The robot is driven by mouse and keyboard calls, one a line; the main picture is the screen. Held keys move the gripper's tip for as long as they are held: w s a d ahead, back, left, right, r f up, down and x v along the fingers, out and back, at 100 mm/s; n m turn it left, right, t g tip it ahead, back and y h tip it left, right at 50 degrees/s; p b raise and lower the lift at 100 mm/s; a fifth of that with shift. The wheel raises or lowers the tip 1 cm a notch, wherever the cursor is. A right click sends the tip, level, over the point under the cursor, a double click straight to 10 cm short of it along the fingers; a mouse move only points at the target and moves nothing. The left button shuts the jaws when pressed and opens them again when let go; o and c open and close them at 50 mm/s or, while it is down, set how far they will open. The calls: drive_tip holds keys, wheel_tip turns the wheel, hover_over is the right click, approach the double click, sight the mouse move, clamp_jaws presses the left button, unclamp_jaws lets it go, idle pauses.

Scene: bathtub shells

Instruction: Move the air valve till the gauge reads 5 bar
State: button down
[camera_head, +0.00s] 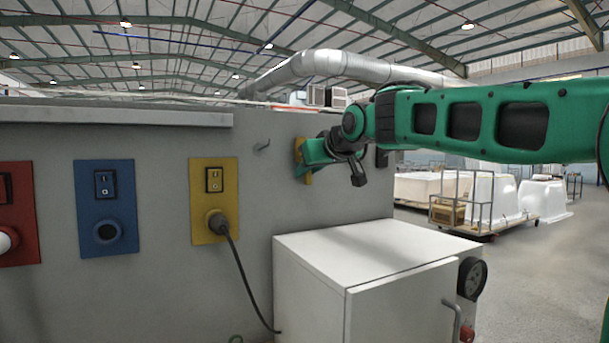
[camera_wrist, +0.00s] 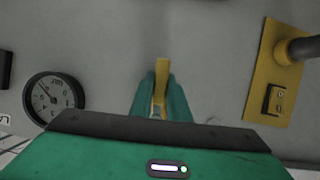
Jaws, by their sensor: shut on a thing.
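The air valve shows as a yellow handle (camera_wrist: 161,72) against the grey wall in the wrist view. In the head view its yellow part (camera_head: 299,148) is partly hidden by my gripper (camera_head: 306,160). My gripper's green fingers (camera_wrist: 160,97) are shut on the handle, one on each side. A round dial gauge (camera_wrist: 53,97) with a dark rim and pale face is on the wall at the left of the wrist view. Its needle shows, but the numbers are too small and turned to read. In the head view, my arm covers most of that wall area.
Red (camera_head: 18,225), blue (camera_head: 105,205) and yellow (camera_head: 213,180) socket panels are on the wall. A black cable (camera_head: 250,275) hangs from the yellow one.

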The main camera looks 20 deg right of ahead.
drive_tip(key=shift+d+n+h, duration=0.4)
drive_tip(key=shift+n, duration=0.3)
drive_tip(key=c, duration=1.7)
unclamp_jaws()
drive_tip(key=shift+r, duration=0.1)
drive_tip(key=v, duration=1)
drive_tip(key=shift+s, duration=0.25)
drive_tip(key=shift+a, duration=0.1)
